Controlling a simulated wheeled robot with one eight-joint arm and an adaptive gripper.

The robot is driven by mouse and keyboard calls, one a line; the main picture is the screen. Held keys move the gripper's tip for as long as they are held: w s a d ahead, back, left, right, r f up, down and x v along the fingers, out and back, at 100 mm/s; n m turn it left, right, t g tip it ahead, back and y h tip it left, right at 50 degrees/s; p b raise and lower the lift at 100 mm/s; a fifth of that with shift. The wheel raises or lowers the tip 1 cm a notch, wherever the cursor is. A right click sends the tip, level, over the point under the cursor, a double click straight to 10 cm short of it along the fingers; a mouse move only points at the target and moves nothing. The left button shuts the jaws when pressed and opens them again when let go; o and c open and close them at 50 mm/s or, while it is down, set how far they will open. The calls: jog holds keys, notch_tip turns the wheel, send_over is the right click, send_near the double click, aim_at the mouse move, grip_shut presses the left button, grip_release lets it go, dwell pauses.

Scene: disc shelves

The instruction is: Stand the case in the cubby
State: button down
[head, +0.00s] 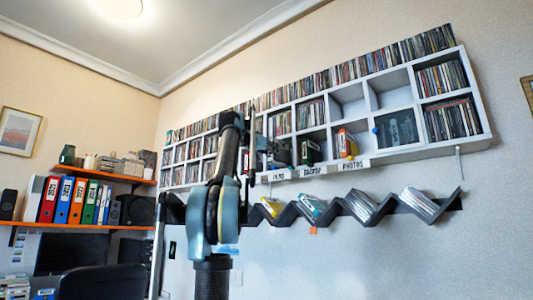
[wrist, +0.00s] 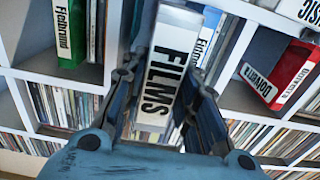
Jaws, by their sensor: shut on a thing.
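A green case (wrist: 68,40) stands in a cubby to the left in the wrist view, and a red case (wrist: 282,75) leans in a cubby to the right.
A dark zigzag rack (head: 345,207) below holds several cases. Discs fill many other cubbies. An orange shelf (head: 105,226) with binders is at left.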

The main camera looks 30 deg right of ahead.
jog(key=shift+f+x, duration=0.15)
jog(key=shift+x, duration=2)
jog(key=shift+f+x, duration=0.1)
jog(key=shift+x, duration=2.05)
jog(key=shift+f, duration=0.1)
jog(key=c, duration=1.2)
grip_release()
jog(key=shift+a, duration=0.2)
jog(key=v, duration=1.2)
jog(key=shift+f, duration=0.1)
jog(key=shift+f, duration=0.1)
